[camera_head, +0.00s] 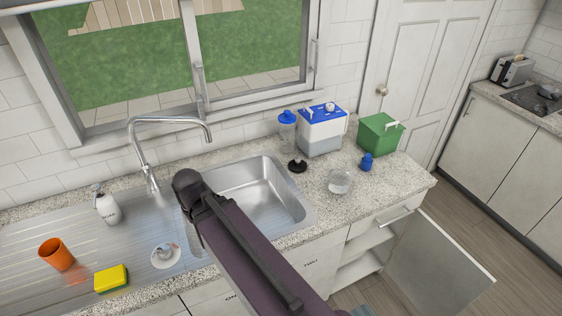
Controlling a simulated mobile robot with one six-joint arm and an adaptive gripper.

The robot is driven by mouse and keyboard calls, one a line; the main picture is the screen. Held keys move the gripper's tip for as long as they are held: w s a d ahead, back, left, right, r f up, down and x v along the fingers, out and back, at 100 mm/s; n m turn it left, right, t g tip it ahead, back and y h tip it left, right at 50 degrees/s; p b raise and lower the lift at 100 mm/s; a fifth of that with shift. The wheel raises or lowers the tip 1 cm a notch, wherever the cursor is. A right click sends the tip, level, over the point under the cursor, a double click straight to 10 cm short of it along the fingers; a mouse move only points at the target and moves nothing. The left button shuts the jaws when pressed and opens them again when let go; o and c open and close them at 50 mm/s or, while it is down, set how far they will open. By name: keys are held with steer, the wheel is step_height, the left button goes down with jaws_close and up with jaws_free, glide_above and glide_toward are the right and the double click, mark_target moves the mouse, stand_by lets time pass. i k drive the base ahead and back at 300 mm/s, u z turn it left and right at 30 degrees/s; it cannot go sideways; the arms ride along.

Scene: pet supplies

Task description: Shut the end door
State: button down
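The end door (437,262) is a pale cabinet door at the right end of the counter run, at the lower right of the head view. It stands swung open, away from the cabinet (358,262), and pale shelves show inside. Its lower part runs near the bottom of the picture. My gripper is not in view; only my arm shows, a dark purple link with a black joint over the sink, to the left of the door.
The counter (390,184) holds a blue-lidded box (322,142), a green box (380,135), a glass bowl (340,181) and a small blue item (366,162). A drawer with a bar handle (396,218) is above the opening. Floor shows beyond the door.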

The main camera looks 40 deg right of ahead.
mark_target(438, 276)
steer(key=z, duration=4.5)
steer(key=i, duration=0.1)
steer(key=u, duration=2.2)
steer(key=k, duration=0.2)
steer(key=z, duration=2)
